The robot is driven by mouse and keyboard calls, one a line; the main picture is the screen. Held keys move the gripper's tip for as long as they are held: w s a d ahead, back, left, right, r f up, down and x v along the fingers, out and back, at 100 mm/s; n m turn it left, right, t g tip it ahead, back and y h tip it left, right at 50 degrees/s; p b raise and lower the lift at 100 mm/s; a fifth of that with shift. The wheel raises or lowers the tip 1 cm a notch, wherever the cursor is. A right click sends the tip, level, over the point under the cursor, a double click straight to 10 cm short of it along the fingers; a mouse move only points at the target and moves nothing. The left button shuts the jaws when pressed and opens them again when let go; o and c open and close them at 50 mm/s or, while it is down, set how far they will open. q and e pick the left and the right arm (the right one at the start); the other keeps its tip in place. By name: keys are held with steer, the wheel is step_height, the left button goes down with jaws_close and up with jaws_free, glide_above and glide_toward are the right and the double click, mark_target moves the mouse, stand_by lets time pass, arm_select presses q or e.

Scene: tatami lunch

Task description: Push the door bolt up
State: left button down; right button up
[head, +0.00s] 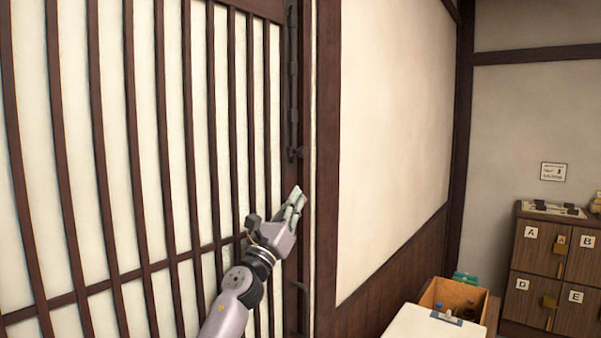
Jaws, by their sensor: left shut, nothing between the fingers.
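The sliding door (145,150) with dark vertical slats and pale panels fills the left of the head view. The door bolt (292,80) is a dark metal rod running vertically along the door's right edge, with a small knob (302,152) near its lower end. My left gripper (298,192) is shut and empty. It points up, just below the knob, with a small gap seeming to lie between them; I cannot tell the depth. A dark handle-like piece (300,287) is on the frame below the gripper. My right gripper is not in view.
A dark post (327,150) and a pale wall (395,120) stand right of the door. At the lower right are a white-topped surface (425,325), a wooden box (455,298) and lettered lockers (545,265). The space before the door looks clear.

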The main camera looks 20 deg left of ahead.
mark_target(302, 156)
arm_select(q)
steer(key=w+r, duration=0.1)
steer(key=w+r+p, duration=0.1)
steer(key=r, duration=0.1)
steer(key=w+r+p, duration=0.1)
steer(key=r, duration=0.1)
steer(key=shift+w+d, duration=0.15)
steer(key=shift+d, duration=0.15)
steer(key=shift+a+r+p, duration=0.15)
steer(key=shift+r+p, duration=0.2)
steer(key=shift+r, duration=0.05)
steer(key=shift+w, duration=0.1)
step_height(302, 156, up, 4)
steer(key=shift+f+p, duration=0.25)
steer(key=shift+p, duration=0.9)
steer(key=shift+f, duration=0.1)
